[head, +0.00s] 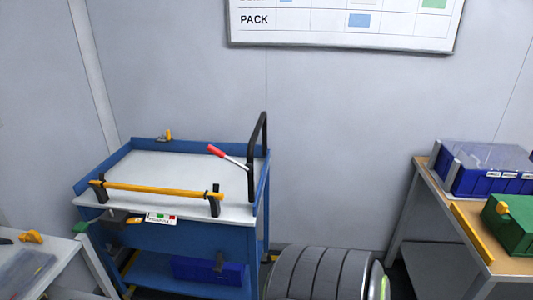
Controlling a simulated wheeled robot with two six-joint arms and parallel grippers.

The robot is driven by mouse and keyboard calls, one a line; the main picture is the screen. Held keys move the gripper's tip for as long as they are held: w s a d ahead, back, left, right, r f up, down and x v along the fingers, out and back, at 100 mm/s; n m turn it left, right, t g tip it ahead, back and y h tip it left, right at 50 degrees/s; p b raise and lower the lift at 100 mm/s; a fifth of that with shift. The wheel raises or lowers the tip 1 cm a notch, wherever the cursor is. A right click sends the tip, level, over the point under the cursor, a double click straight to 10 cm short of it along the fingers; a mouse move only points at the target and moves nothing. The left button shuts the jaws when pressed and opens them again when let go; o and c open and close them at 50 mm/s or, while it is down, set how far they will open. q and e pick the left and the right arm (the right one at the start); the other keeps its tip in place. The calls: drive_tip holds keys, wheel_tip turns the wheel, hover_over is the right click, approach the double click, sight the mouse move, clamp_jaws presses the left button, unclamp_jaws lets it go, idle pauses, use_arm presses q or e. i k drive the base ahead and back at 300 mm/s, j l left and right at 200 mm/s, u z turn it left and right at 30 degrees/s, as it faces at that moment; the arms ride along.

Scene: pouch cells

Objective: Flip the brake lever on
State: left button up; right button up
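A blue cart with a pale top (175,170) stands left of centre. A lever with a red grip (216,151) and a thin metal rod leans up and to the left at the cart's right side, beside a black push handle (258,140). A small label (161,218) with green and red marks is on the cart's front; its text is too small to read. A dark and orange piece (134,220) sits just left of the label. I cannot tell for certain which of these is the brake lever. Neither of my grippers is in view.
A yellow bar (155,190) on black brackets crosses the cart's front. A grey ribbed cylinder (320,272) lies right of the cart. A bench with blue bins (485,170) and a green case (512,225) stands at right. Another bench (62,250) is at lower left.

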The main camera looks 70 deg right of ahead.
sight(248, 168)
drive_tip(key=z, duration=1.75)
